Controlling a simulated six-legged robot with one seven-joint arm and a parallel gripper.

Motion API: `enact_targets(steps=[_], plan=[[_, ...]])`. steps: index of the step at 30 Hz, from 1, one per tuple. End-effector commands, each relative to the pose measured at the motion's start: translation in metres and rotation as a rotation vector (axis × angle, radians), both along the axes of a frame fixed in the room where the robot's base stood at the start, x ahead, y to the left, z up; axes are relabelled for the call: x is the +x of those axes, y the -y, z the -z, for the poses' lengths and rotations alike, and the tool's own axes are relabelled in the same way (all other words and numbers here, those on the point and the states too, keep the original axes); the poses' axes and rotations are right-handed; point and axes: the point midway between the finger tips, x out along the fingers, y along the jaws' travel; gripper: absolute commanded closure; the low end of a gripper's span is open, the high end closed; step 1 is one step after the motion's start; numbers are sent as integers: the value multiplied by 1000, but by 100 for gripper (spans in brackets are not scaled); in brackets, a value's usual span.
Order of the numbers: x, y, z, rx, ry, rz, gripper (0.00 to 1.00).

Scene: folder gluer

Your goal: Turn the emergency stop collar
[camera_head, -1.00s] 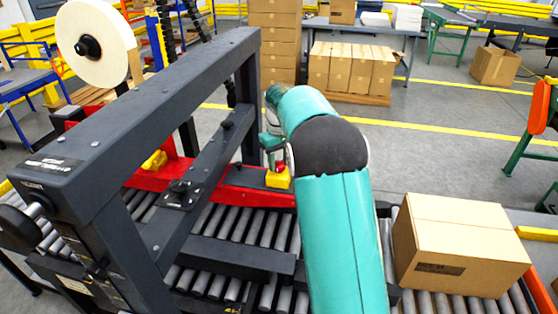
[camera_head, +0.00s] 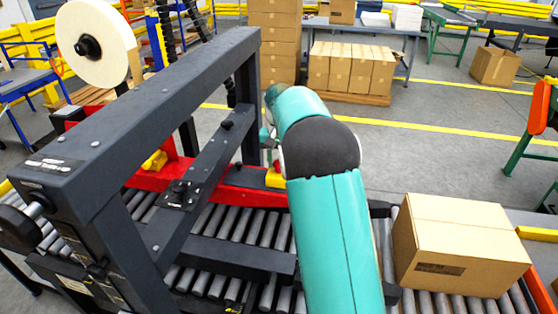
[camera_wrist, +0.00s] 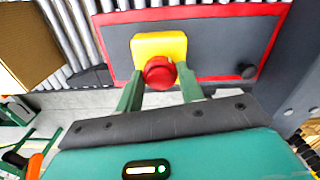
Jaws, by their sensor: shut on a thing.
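The emergency stop is a yellow box (camera_wrist: 158,47) with a round red collar (camera_wrist: 159,74), mounted on a dark panel with a red border in the wrist view. My gripper (camera_wrist: 160,77) has one green finger on each side of the red collar and is shut on it. In the head view the yellow box (camera_head: 275,179) shows just left of my teal arm. The red collar and fingertips are mostly hidden there by my arm.
A dark frame (camera_head: 150,105) stands left of my arm over the roller conveyor (camera_head: 240,226). A cardboard box (camera_head: 462,245) sits on the rollers at right. A black knob (camera_wrist: 249,71) is on the panel. Open floor lies behind.

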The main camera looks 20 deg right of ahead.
Motion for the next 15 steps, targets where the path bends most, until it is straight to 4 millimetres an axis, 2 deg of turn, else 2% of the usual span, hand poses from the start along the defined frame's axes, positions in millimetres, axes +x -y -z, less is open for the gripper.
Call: enact_targets(steps=[6, 15], plan=[[2, 0, 0, -1, 6, 140, 85], [2, 0, 0, -1, 7, 235, 85]])
